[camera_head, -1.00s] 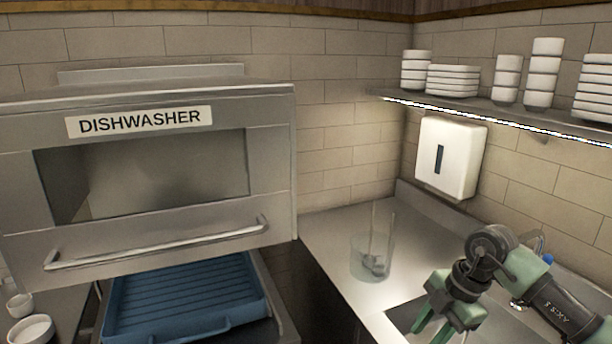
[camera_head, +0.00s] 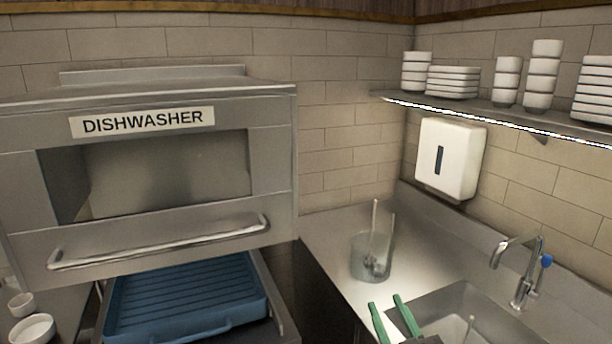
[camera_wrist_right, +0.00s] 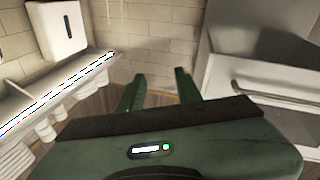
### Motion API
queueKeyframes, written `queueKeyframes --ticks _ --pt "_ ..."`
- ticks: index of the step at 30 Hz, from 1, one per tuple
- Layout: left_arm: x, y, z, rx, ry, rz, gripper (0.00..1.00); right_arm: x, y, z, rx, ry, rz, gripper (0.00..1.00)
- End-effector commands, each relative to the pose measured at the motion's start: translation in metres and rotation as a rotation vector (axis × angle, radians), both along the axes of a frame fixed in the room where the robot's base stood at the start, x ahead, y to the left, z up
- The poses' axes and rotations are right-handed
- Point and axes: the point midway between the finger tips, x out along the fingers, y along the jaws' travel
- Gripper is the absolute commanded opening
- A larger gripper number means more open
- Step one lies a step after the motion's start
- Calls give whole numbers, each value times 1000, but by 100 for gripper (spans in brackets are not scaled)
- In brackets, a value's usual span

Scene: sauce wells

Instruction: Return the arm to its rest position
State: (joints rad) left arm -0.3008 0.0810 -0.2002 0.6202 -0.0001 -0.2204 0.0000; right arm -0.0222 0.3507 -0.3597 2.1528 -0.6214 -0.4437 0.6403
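My right gripper (camera_head: 387,300) is at the bottom of the head view, in front of the sink. Its two green fingers point up and away, apart, with nothing between them. The right wrist view also shows the spread fingers (camera_wrist_right: 158,75), empty, against the tiled wall. That view appears upside down. Most of my right arm is out of the head view. My left gripper is in neither view.
A clear container (camera_head: 358,262) with thin utensils stands on the counter beyond my right gripper. The sink (camera_head: 447,305) and faucet (camera_head: 525,280) are at right. The dishwasher (camera_head: 270,190) stands open above a blue rack (camera_head: 185,295). A shelf (camera_head: 480,106) holds stacked white dishes.

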Motion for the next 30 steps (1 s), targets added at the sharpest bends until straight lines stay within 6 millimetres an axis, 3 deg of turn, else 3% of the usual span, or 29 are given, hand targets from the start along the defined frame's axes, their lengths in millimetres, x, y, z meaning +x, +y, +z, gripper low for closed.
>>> queueKeyframes --ticks 1,3,6,9,15,23,30 --pt "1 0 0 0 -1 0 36 -13 -19 -34 28 134 -83 34" --pt "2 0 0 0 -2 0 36 -36 -40 -78 39 318 -172 34" --pt "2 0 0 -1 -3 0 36 -79 -58 -135 36 579 -248 34" --pt "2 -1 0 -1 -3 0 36 -125 -65 -178 21 798 -270 34" --pt "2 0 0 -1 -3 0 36 -202 -63 -223 -11 1105 -246 34" --pt "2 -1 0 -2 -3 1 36 -287 -53 -248 -46 1394 -158 34" --pt "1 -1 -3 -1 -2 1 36 -277 -51 -311 -56 1432 -153 34"
